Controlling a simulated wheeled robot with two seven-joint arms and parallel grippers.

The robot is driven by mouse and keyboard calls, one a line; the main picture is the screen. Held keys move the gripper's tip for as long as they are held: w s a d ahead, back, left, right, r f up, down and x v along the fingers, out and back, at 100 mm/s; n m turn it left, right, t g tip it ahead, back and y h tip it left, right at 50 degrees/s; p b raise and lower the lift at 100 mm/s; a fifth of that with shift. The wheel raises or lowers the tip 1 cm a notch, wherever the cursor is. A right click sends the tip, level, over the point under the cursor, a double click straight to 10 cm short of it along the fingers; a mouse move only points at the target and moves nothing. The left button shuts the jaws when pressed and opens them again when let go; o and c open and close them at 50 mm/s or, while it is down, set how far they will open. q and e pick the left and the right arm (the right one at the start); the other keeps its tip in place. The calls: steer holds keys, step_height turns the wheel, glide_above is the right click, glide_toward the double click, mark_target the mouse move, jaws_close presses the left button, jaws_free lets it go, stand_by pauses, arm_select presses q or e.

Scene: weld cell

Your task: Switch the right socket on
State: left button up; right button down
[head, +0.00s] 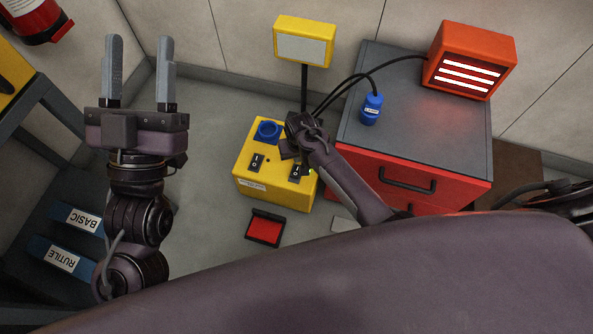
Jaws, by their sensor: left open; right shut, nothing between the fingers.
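The yellow socket box (275,197) stands on the floor left of the red cabinet. A blue socket (267,131) shows on the left of its top; the right socket is hidden behind my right gripper. My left gripper (140,75) is open and empty, pointing up, well left of the box.
An orange heater (473,52) with bright bars and a blue plug (371,108) stand on the red cabinet (440,187); black cables run toward the box. A red-topped item (266,228) lies in front. Blue binders (62,256) lie lower left.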

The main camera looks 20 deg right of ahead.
steer(key=shift+r+p, duration=0.6)
steer(key=shift+p, duration=0.05)
steer(key=shift+r+p, duration=0.3)
steer(key=shift+p, duration=0.05)
arm_select(q)
step_height(320, 180, down, 19)
steer(key=w+d+g+y, duration=0.1)
steer(key=d+g+y, duration=0.1)
steer(key=g, duration=0.8)
steer(key=shift+f+y, duration=0.2)
steer(key=shift+y, duration=0.7)
arm_select(e)
steer(key=shift+r, duration=0.25)
